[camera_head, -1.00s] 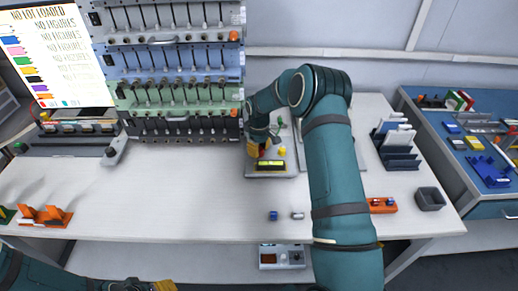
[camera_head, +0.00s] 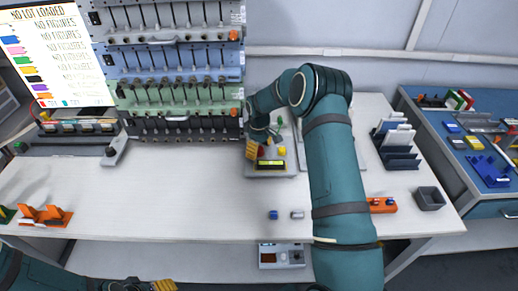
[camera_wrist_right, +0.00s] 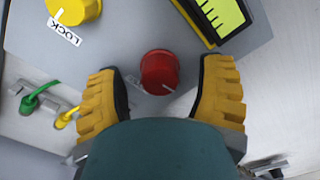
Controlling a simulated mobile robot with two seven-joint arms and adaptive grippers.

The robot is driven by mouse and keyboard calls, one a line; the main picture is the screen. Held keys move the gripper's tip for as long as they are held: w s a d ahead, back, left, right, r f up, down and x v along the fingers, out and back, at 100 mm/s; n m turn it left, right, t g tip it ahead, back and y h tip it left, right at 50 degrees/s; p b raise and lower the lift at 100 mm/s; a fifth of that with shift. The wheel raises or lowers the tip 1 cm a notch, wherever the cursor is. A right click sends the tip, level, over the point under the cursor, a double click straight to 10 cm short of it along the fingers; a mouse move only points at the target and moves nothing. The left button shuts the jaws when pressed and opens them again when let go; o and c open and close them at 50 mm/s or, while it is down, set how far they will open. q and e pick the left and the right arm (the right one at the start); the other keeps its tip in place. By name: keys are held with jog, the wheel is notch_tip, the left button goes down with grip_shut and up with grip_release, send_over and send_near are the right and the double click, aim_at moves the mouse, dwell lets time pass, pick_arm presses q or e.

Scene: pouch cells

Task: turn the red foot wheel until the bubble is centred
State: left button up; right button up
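The red foot wheel (camera_wrist_right: 160,72), with a pale mark line on its top, sits on a grey plate (camera_wrist_right: 120,35) in the right wrist view. The fingers of my right gripper (camera_wrist_right: 165,95) stand open on either side of it, with gaps visible. In the head view my right gripper (camera_head: 254,150) is over the left part of the device. A yellow-green level window (camera_wrist_right: 218,18) in a dark frame is partly in the wrist view; I cannot make out its bubble. It also shows in the head view (camera_head: 270,163). My left gripper (camera_head: 145,286) is cut off at the bottom edge.
A yellow knob (camera_wrist_right: 72,10) labelled LOCK is beside the red wheel. Green (camera_wrist_right: 35,98) and yellow (camera_wrist_right: 65,119) plugs are at the left. A channel rack (camera_head: 180,90) stands behind to the left. The white bench (camera_head: 170,190) is mostly clear in front.

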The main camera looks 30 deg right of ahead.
aim_at(259, 149)
jog(key=shift+r, duration=0.15)
notch_tip(259, 149, up, 12)
dwell(0.5)
dwell(0.3)
